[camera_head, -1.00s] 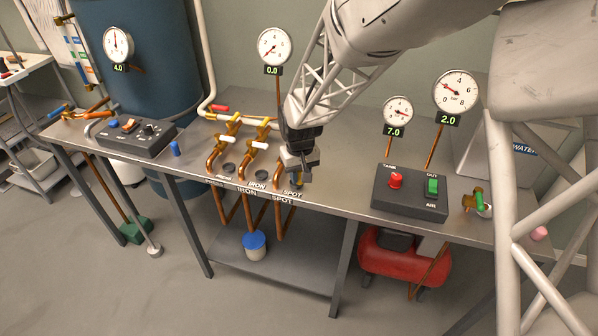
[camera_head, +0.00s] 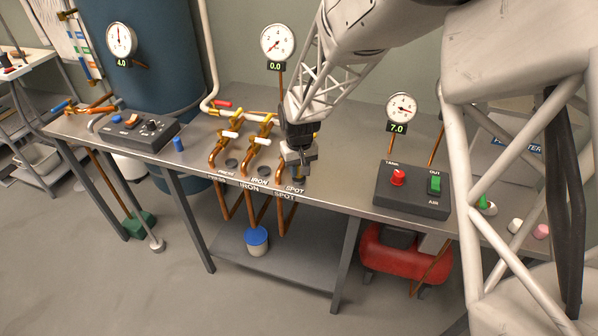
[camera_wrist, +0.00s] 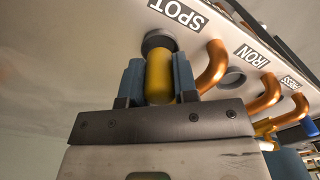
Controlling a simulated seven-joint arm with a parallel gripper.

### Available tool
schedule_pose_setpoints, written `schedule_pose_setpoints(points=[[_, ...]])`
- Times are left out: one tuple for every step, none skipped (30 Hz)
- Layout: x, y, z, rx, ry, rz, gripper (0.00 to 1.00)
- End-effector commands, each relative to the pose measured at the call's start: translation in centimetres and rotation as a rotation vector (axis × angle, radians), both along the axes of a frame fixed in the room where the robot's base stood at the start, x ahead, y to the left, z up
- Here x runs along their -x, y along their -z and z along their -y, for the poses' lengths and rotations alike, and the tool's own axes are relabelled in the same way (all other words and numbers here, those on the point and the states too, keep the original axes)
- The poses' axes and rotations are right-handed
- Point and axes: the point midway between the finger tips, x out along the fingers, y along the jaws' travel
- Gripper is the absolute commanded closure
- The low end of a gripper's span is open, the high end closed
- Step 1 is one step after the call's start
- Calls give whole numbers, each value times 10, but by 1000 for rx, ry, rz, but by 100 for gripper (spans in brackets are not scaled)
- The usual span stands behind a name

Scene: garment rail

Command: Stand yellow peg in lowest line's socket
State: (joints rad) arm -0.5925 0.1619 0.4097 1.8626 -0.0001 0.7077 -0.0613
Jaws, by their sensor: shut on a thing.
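The yellow peg (camera_wrist: 159,78) is between the two blue-grey fingers of my gripper (camera_wrist: 159,85) in the wrist view. The fingers are shut on its sides. The peg's far end meets the dark round SPOT socket (camera_wrist: 158,41); I cannot tell how deep it sits, if at all. In the head view my gripper (camera_head: 302,170) is low over the bench front, just behind the SPOT label (camera_head: 295,188), and hides the peg and that socket. The IRON socket (camera_wrist: 232,77) looks empty. Gauges read 4.0 (camera_head: 121,40), 0.0 (camera_head: 277,42) and 7.0 (camera_head: 401,108).
Copper pipes with yellow valves (camera_head: 232,130) rise left of my gripper. A control box (camera_head: 413,190) stands to the right, and another (camera_head: 139,131) at left. A blue peg (camera_head: 178,144) stands on the bench (camera_head: 345,165). White and pink pieces (camera_head: 541,231) lie far right.

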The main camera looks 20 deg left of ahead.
Motion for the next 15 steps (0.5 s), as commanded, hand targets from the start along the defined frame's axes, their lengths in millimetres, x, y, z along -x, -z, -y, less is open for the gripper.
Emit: schedule_pose_setpoints(points=[[0,5,0,1,0,-2,96],[0,8,0,1,0,-1,96],[0,11,0,0,0,0,96],[0,13,0,0,0,0,96],[0,14,0,-1,0,1,96],[0,15,0,-1,0,1,96],[0,15,0,-1,0,1,96],[0,15,0,-1,0,1,96],[0,15,0,-1,0,1,96],[0,15,0,-1,0,1,96],[0,15,0,-1,0,1,96],[0,15,0,-1,0,1,96],[0,15,0,-1,0,1,96],[0,15,0,-1,0,1,96],[0,15,0,-1,0,1,96]])
